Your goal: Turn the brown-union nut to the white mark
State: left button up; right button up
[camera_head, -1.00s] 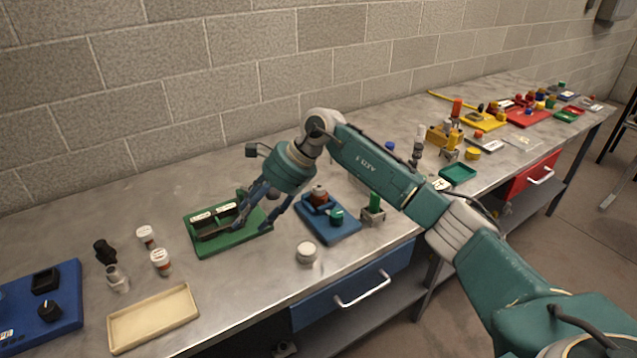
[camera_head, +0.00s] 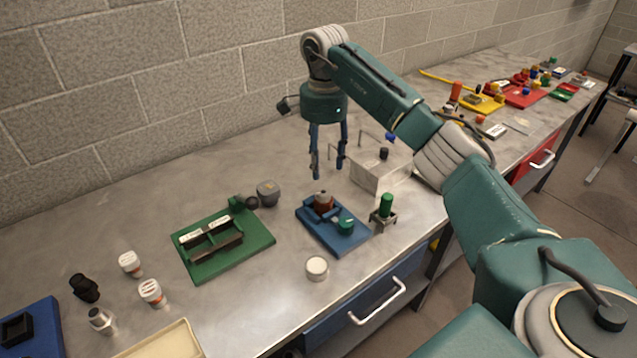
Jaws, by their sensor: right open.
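A brown union nut (camera_head: 323,202) stands on a small blue board (camera_head: 338,237), near the board's back end. A green round part (camera_head: 346,226) is on the same board, nearer its front right. My right gripper (camera_head: 328,173) points straight down with its fingers apart and empty. In the picture its tips are just above the brown nut, apart from it; the exact gap is hard to tell. The white mark is too small to make out. My left gripper is out of view.
Left of the blue board lies a green board (camera_head: 258,232) with a dark rack. A grey knob-like part (camera_head: 268,192) stands behind it. A white cap (camera_head: 317,267) lies in front, and a green-topped fixture (camera_head: 386,206) stands at right. A pale box (camera_head: 372,174) is behind.

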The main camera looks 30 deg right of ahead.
jog(key=p, duration=0.2)
send_over(324, 192)
notch_tip(324, 192, down, 5)
jog(key=shift+s+r, duration=0.15)
jog(key=f, duration=0.2)
jog(key=shift+w+f, duration=0.2)
jog(key=shift+f, duration=1)
jog(key=shift+c, duration=0.5)
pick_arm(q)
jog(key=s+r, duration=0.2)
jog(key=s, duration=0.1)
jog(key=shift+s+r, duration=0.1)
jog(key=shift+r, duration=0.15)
pick_arm(e)
jog(key=c, duration=1)
